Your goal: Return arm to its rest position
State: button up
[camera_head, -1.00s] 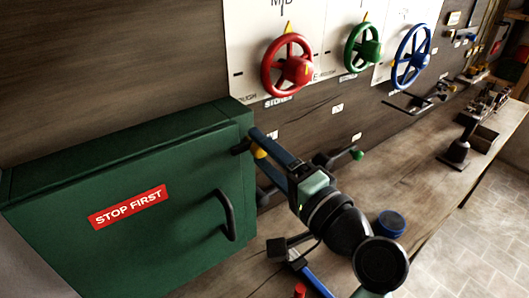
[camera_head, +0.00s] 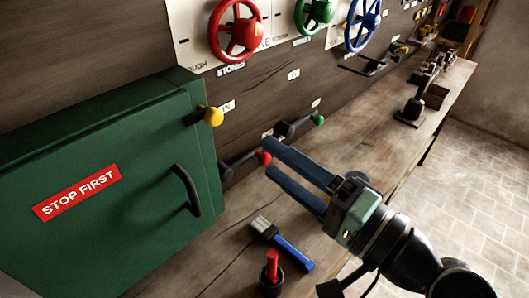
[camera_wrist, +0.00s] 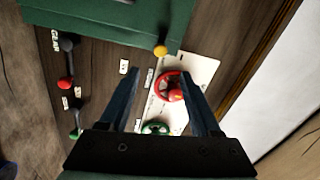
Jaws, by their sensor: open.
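My gripper (camera_head: 273,158) is open and empty, its two blue fingers apart. In the head view it is over the bench, pointing left toward the wall. A red-knobbed lever (camera_head: 263,158) shows close beside the fingertips in the picture; I cannot tell the distance in depth. In the wrist view my gripper (camera_wrist: 161,75) has both fingers spread with nothing between the tips. The red handwheel (camera_wrist: 170,86) shows beyond them. A yellow-knobbed lever (camera_head: 213,117) stands out by the green cabinet, clear of the fingers; it also shows in the wrist view (camera_wrist: 160,51).
The green cabinet (camera_head: 122,213) marked STOP FIRST juts out at the left, with a black handle. A blue-handled brush (camera_head: 293,252) and a red-handled tool in a dark cup (camera_head: 271,282) are on the bench. A green-knobbed lever (camera_head: 318,119) and wall handwheels lie beyond. Open floor is at the right.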

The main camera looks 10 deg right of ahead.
dwell(0.5)
jog(key=w+a+r+n+t+h+p, duration=0.2)
jog(key=w+r+n+t+h, duration=0.1)
jog(key=r, duration=0.7)
jog(key=w+a+r+n+t+h+p, duration=0.2)
jog(key=a+r+n+t+h, duration=0.15)
jog(key=r, duration=0.55)
jog(key=s+a+r+n+t+h, duration=0.1)
jog(key=s+r, duration=0.3)
jog(key=r, duration=0.4)
jog(key=s+a+r+n+t+h+p, duration=0.1)
jog(key=s+r+t+h, duration=0.2)
jog(key=r, duration=0.5)
jog(key=shift+s+a+r+t+p, duration=0.2)
jog(key=shift+s+r+t+p, duration=0.1)
jog(key=shift+s+t, duration=0.65)
jog(key=shift+s+h, duration=0.1)
jog(key=shift+h, duration=0.15)
